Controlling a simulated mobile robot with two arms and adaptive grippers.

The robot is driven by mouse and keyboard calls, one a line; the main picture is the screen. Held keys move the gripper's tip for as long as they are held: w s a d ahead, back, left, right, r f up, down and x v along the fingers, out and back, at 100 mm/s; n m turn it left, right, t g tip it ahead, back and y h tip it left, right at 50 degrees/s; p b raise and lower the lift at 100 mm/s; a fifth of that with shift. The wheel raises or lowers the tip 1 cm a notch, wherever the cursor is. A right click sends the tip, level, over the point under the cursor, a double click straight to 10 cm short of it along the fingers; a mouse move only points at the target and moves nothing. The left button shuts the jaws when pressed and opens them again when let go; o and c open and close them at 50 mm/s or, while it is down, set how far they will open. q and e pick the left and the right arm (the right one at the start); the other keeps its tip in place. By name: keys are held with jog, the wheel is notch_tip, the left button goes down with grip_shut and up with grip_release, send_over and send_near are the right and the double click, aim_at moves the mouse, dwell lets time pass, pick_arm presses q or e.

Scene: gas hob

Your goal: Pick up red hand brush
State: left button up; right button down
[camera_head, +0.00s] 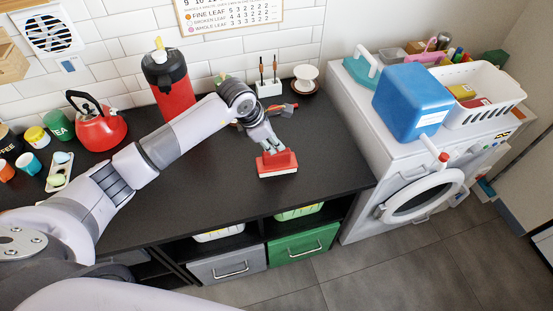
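The red hand brush (279,164) is near the front edge of the dark counter, with its pale bristles facing down. My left gripper (270,147) is directly above it, with its fingertips at the top of the red handle. The fingers are small and partly overlap the handle, so I cannot tell whether they are closed on it. I also cannot tell whether the bristles rest on the counter. My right gripper is not in view.
The dark counter (325,150) is clear around the brush. A red kettle (97,124) and a red-black flask (170,86) stand left. A small white holder (268,88) is behind. A washing machine (400,160) carrying a blue box (411,100) and white basket (485,95) stands right.

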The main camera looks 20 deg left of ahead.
aim_at(277, 156)
pick_arm(q)
jog(key=shift+x, duration=1.6)
jog(key=shift+s, duration=0.1)
grip_shut()
jog(key=shift+s, duration=0.1)
